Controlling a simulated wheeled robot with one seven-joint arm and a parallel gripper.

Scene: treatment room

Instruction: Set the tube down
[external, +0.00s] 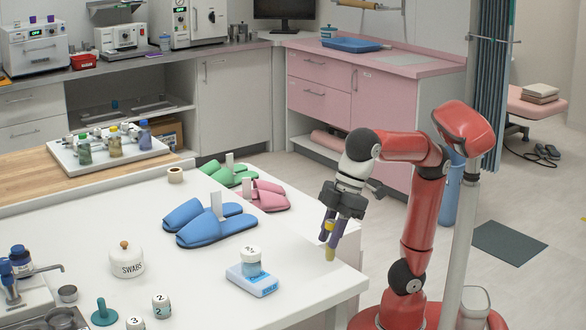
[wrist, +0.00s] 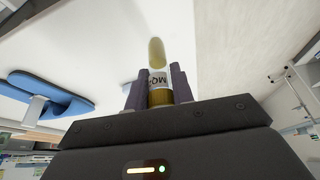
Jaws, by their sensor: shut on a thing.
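The tube (external: 330,253) is a small yellowish piece held between the fingers of my gripper (external: 333,228) in the external view. My gripper points down near the right edge of the white table (external: 310,290). In the wrist view the tube (wrist: 158,82) shows a white label with dark lettering and a pale yellow rounded end. The purple fingers of my gripper (wrist: 159,90) are shut on it from both sides. Whether the tube's lower end touches the table cannot be told.
A jar (external: 251,262) stands on a blue-and-white box (external: 252,281) left of my gripper. Blue slippers (external: 215,232), pink slippers (external: 266,197) and green slippers (external: 222,172) lie further back. A white swab pot (external: 126,263) stands left. The front right tabletop is clear.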

